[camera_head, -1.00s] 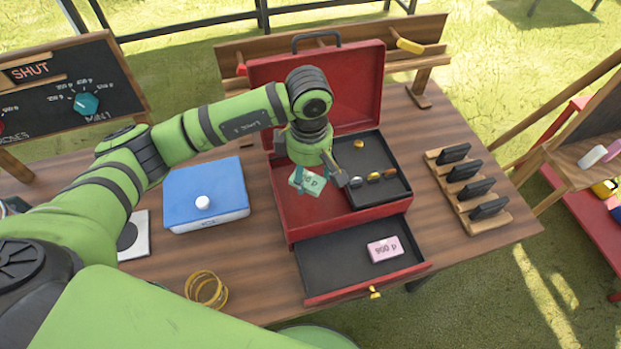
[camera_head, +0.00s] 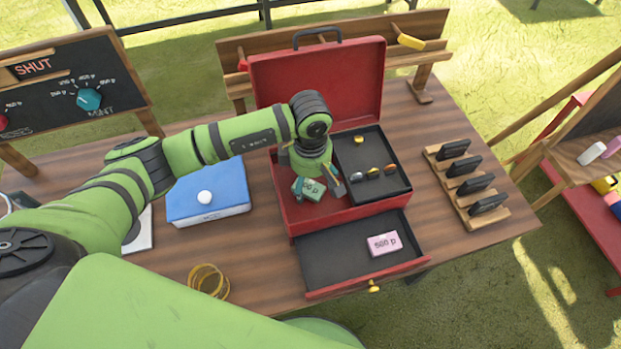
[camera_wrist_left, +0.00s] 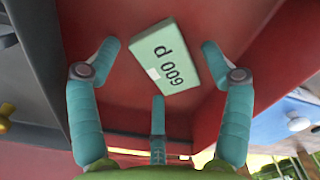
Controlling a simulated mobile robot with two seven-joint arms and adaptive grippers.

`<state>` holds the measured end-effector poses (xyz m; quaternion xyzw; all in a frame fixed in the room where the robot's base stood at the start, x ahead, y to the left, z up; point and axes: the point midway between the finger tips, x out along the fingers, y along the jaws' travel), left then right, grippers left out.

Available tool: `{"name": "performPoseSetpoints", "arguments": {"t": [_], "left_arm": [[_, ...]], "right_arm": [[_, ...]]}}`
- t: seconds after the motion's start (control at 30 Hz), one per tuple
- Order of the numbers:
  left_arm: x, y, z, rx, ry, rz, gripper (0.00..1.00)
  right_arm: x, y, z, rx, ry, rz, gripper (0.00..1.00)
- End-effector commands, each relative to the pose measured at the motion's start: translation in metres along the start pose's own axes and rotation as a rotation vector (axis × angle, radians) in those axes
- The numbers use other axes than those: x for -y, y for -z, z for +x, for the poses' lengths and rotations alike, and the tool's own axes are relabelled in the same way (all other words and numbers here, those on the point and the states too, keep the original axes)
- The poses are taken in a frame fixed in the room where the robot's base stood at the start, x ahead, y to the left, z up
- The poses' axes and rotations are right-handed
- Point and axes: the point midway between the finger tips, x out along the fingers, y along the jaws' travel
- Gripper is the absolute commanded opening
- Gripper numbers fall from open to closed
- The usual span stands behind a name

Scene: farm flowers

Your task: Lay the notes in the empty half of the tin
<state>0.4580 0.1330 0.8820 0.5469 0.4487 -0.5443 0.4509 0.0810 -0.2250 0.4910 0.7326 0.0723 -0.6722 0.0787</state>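The red tin (camera_head: 340,217) stands open on the table, its lid upright at the back. Its right half holds a black coin tray (camera_head: 378,147); its left half is bare red. The green notes (camera_head: 313,190), a bundle marked "600 p", appear to lie on the red floor of that left half, turned at an angle; they also show in the left wrist view (camera_wrist_left: 165,57). My left gripper (camera_head: 318,188) is over them, its teal fingers (camera_wrist_left: 158,52) spread apart on either side with visible gaps. My right gripper is not in view.
A pink bundle (camera_head: 384,243) lies in the tin's open front drawer (camera_head: 335,262). A blue box (camera_head: 208,208) with a white knob stands left of the tin. Gold rings (camera_head: 208,281) lie in front. A wooden rack (camera_head: 468,198) with black blocks stands at right.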

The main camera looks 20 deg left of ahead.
Motion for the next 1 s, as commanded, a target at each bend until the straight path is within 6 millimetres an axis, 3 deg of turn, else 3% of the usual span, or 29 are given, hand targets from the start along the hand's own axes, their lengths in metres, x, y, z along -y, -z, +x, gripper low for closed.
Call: {"name": "performPoseSetpoints", "arguments": {"t": [0.37, 0.43, 0.8, 1.0], "left_arm": [[0.0, 0.0, -0.007, 0.0, 0.0, -0.001, 0.81], [-0.002, 0.0, -0.012, 0.0, -0.004, 0.0, 0.81], [-0.002, 0.0, -0.089, 0.0, -0.007, 0.0, 0.81], [-0.001, 0.0, -0.116, 0.0, -0.002, 0.0, 0.81]], "right_arm": [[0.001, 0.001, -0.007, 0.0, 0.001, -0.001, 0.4], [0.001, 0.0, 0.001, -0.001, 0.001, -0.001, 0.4], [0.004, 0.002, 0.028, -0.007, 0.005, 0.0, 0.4], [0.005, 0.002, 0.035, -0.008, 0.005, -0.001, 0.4]]}}
